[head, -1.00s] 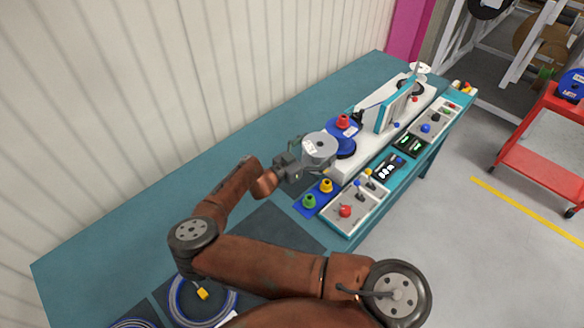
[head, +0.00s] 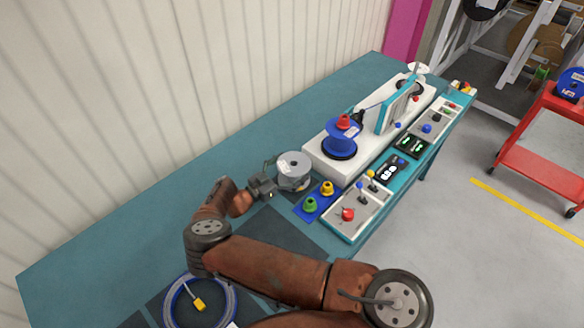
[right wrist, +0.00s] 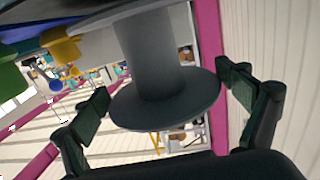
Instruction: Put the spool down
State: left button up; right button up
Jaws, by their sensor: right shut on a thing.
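The spool (head: 294,166) is grey with a pale label on its top flange. It is upright in the head view, left of the white machine. My right gripper (head: 272,182) is shut on it from the left side. In the right wrist view the spool's grey core and flange (right wrist: 165,95) lie between the two dark fingers. Whether its bottom touches the teal bench (head: 105,250) cannot be told. My left gripper is not in view.
A blue mat with a green knob (head: 310,204) and a yellow knob (head: 327,188) lies just right of the spool. A blue reel (head: 340,138) stands on the white machine (head: 320,158). A blue cable coil (head: 200,302) lies nearer. The bench behind the spool is clear.

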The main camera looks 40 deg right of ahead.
jog(key=shift+s+r, duration=0.1)
jog(key=shift+r, duration=0.1)
jog(key=shift+f, duration=0.3)
jog(key=shift+s+a+f, duration=0.15)
jog(key=shift+f, duration=0.25)
jog(key=o, duration=1.4)
jog(key=shift+f, duration=0.15)
jog(key=shift+o, duration=0.6)
jog(key=shift+s+f, duration=0.1)
jog(key=a, duration=0.4)
jog(key=a+r, duration=0.1)
jog(key=a, duration=0.6)
jog(key=shift+w+a+r+p, duration=0.25)
jog(key=shift+a+r+p, duration=0.1)
jog(key=shift+a+p, duration=0.05)
